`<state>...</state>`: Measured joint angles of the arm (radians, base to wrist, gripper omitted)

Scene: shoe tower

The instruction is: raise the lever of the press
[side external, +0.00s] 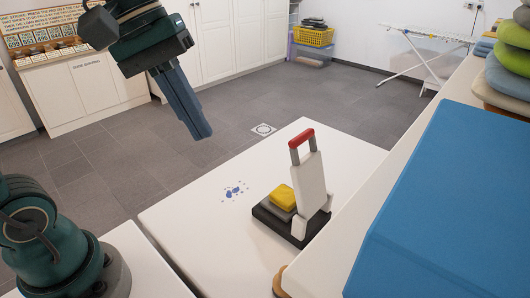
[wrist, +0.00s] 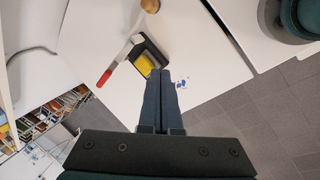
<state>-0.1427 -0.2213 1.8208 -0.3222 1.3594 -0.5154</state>
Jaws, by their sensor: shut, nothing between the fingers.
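The press stands on a white table (side external: 180,217), with a black base (side external: 272,222). A yellow block (side external: 283,197) lies on a grey plate at the base.
Blue marks (side external: 235,190) lie on the table left of the press. A large blue surface (side external: 440,200) and stacked cushions (side external: 508,70) stand at the right. The space around the lever's left side is clear. A round brown thing (wrist: 150,5) is near the press.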

